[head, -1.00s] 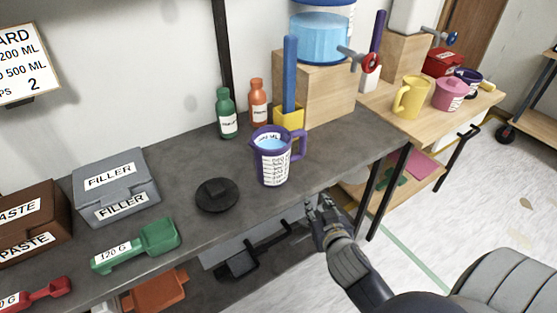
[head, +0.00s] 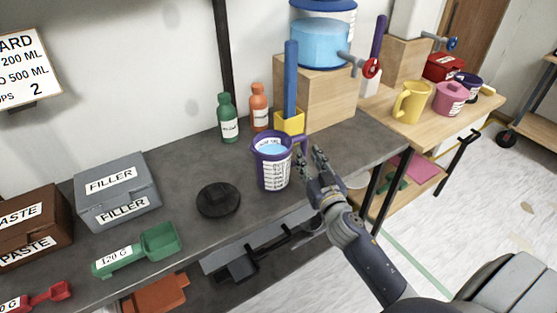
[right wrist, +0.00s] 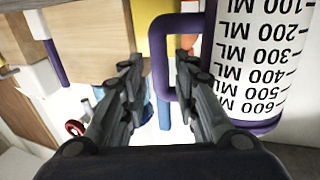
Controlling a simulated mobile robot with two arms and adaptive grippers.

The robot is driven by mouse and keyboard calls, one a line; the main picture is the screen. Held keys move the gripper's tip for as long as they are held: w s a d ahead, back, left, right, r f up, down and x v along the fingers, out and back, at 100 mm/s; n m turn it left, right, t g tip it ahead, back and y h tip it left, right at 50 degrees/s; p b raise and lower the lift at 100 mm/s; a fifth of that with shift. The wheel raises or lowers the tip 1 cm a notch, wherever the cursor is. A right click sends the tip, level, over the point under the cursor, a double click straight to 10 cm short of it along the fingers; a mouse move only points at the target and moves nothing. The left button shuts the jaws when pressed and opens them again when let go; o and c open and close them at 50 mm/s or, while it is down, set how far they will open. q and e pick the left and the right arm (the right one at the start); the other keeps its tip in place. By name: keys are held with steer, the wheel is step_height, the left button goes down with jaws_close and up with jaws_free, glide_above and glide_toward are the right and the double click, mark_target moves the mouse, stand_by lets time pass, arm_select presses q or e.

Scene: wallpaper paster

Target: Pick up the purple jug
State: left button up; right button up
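The purple jug (head: 273,164) stands upright on the dark workbench, with a white measuring scale on its side and light blue liquid inside. Its handle is on the right side. My right gripper (head: 313,159) is open just right of the handle, at about its height. In the right wrist view the purple handle (right wrist: 160,60) shows at the tips of the open fingers (right wrist: 158,75), and the jug's scale (right wrist: 262,60) fills the right side. I cannot tell whether a finger touches the handle. My left gripper is not in view.
A black disc (head: 218,200) lies left of the jug on the workbench (head: 185,170). Behind stand green (head: 227,118) and orange (head: 259,107) bottles, a yellow holder (head: 289,122) and a wooden block (head: 325,92) under a blue tank. A green scoop (head: 140,250) lies front left.

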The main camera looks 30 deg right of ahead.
mark_target(305, 150)
steer(key=x, duration=0.3)
steer(key=shift+w+d+r+p, duration=0.1)
steer(key=shift+w+r+p, duration=0.15)
steer(key=shift+w+p, duration=0.15)
steer(key=shift+w+d+f, duration=0.15)
steer(key=shift+w, duration=0.35)
jaws_close()
